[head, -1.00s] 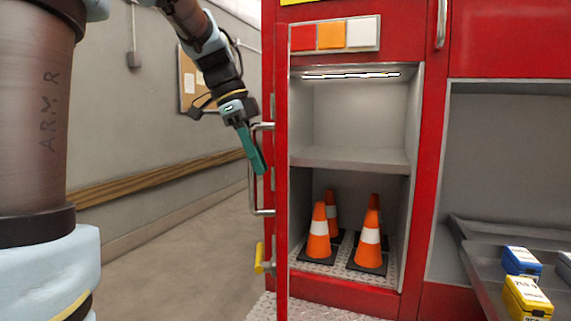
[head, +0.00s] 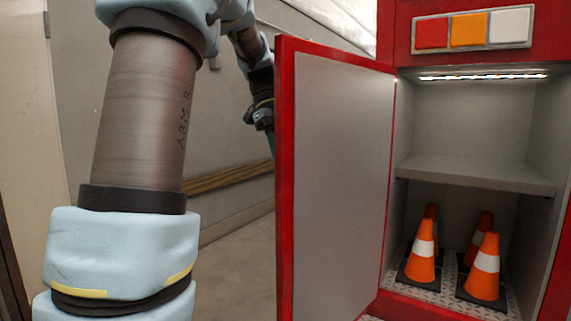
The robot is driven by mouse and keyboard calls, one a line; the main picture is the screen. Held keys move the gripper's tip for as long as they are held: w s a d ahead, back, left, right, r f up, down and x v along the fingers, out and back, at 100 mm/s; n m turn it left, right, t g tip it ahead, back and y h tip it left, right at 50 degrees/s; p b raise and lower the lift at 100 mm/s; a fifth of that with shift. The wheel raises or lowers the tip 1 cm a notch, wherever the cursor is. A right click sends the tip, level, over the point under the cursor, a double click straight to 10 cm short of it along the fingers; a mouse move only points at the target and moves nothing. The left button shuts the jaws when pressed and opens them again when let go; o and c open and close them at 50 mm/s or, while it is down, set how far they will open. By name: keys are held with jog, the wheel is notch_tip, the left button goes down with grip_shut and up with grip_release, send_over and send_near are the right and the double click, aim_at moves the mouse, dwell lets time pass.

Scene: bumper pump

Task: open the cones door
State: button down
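The cones door (head: 340,185) is a red-edged panel with a grey inner face. It stands swung out from the left side of the red cabinet, with its inner face toward me. Orange cones with white bands (head: 421,255) stand on the compartment floor below a grey shelf (head: 478,174). My gripper is behind the door's outer edge; only a sliver of teal finger (head: 271,143) shows there. The door hides the rest of the fingers and the handle, so I cannot tell whether the gripper touches the handle.
Red, orange and white squares (head: 471,31) sit on a panel above the compartment, with a lit strip (head: 482,76) below. A grey wall with a wooden rail (head: 228,176) runs behind my arm. Floor shows between that wall and the door.

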jog(key=shift+w+a, duration=0.2)
jog(key=shift+a, duration=0.1)
jog(key=c, duration=0.8)
grip_release()
jog(key=shift+o, duration=0.2)
jog(key=shift+r, duration=0.1)
jog(key=v, duration=1)
jog(key=shift+r, duration=0.25)
jog(key=shift+w+f, duration=0.1)
